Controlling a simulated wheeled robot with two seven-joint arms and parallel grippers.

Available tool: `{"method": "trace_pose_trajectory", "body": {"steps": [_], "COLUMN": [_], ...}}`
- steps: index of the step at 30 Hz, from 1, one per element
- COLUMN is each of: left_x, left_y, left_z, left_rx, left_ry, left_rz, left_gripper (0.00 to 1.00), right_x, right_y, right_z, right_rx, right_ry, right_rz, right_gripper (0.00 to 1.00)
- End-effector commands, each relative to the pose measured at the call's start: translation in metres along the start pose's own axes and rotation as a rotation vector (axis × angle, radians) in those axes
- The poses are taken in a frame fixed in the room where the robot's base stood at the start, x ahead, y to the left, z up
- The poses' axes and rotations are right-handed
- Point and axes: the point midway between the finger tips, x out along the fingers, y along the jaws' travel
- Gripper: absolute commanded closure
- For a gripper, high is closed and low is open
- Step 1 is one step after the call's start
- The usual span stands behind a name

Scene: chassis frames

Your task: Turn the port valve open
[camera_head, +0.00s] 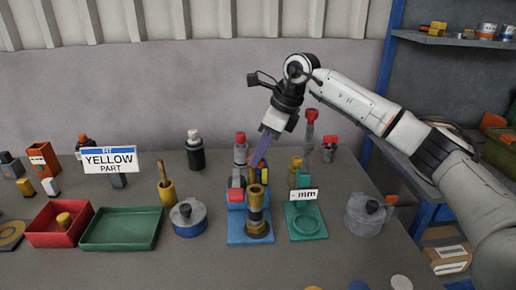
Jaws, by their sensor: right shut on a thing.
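My right gripper (257,162) reaches down from the upper right, its long purple fingers slanting down and left. It is shut on what looks like the port valve, at the blue stand (237,201) in the middle of the table. The fingers and nearby parts hide most of the held part, so its turn angle cannot be read. A brass fitting with a dark collar (256,213) stands upright on a blue plate (240,238) just in front. A grey cylinder with a red cap (240,150) stands just behind and left of the fingertips. My left gripper is not in view.
A green stand with an "mm" label (306,222) is close on the right, with a grey round pot (366,214) beyond. A blue round pot (188,217), green tray (121,229) and red tray (58,226) lie left. The front of the table is mostly clear.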

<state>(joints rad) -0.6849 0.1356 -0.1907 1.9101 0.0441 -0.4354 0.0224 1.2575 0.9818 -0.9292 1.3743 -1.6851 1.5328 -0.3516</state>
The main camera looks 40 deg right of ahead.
Motion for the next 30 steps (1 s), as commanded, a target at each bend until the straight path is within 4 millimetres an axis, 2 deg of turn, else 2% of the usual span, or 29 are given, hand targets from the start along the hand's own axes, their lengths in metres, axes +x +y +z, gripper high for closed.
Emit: {"method": "trace_pose_trajectory", "body": {"steps": [12,28,29,30], "left_x": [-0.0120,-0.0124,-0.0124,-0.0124], "left_y": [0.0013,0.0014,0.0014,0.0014], "left_z": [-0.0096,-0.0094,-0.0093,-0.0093], "left_rx": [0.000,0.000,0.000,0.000], "left_ry": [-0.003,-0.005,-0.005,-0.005], "left_rz": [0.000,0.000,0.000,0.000], "left_gripper": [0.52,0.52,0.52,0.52], "right_x": [-0.0021,-0.0014,-0.0013,-0.0013], "right_y": [-0.0038,-0.0042,-0.0041,-0.0041], "right_z": [0.0017,0.0015,0.0015,0.0014], "right_rx": [-0.161,-0.183,-0.183,-0.183], "right_ry": [-0.003,-0.003,-0.003,-0.003], "right_rz": [0.064,0.071,0.071,0.071], "right_gripper": [1.00,1.00,0.82,0.76]}}
